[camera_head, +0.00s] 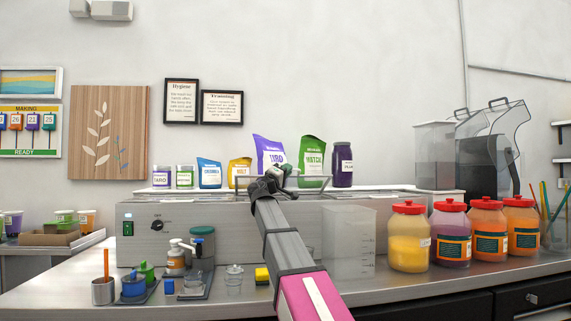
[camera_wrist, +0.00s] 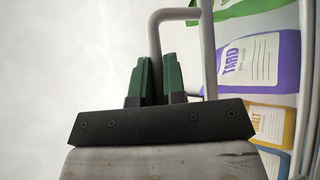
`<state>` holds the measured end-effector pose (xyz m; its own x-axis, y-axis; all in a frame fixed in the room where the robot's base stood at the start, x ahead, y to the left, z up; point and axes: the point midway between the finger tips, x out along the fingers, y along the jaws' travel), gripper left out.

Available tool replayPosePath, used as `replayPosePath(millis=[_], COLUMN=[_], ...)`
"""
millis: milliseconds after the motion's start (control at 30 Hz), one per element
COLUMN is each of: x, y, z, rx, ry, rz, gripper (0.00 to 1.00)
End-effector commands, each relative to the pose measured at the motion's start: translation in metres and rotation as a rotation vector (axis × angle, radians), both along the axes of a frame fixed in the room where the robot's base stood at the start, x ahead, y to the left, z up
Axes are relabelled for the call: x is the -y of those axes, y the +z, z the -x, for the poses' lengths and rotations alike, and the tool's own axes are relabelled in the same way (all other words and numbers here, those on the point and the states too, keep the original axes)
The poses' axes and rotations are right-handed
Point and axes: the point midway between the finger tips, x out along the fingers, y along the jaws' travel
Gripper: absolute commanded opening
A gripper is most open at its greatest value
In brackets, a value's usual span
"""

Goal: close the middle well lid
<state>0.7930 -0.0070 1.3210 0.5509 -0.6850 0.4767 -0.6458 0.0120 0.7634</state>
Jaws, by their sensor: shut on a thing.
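The steel well unit (camera_head: 190,225) stands on the counter. A thin grey bar handle (camera_head: 310,178) of the middle well lid rises above its top edge. In the wrist view the handle (camera_wrist: 172,14) bends over and one leg runs down between my green fingers. My gripper (camera_head: 272,178) is shut on this handle; in the wrist view the fingers (camera_wrist: 160,78) sit on either side of the bar. My arm and gripper hide part of the unit's top. The lid panel's angle cannot be told clearly.
Upright pouches, including a purple one (camera_head: 268,153) and a green one (camera_head: 312,158), stand behind the handle. A clear pitcher (camera_head: 349,240) and red-lidded jars (camera_head: 409,240) stand right of my arm. Cups and bottles (camera_head: 176,258) stand at front left.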

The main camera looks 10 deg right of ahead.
Motion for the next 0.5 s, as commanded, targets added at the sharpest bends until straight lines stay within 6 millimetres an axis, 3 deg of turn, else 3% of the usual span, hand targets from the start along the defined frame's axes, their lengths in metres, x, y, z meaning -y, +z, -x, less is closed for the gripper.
replayPosePath(millis=[200, 500], x=[0.001, 0.0], y=[-0.041, -0.091], z=[0.022, 0.033], rx=[-0.004, -0.004], ry=[-0.002, -0.003], rz=[0.001, 0.002], gripper=[0.0, 0.0])
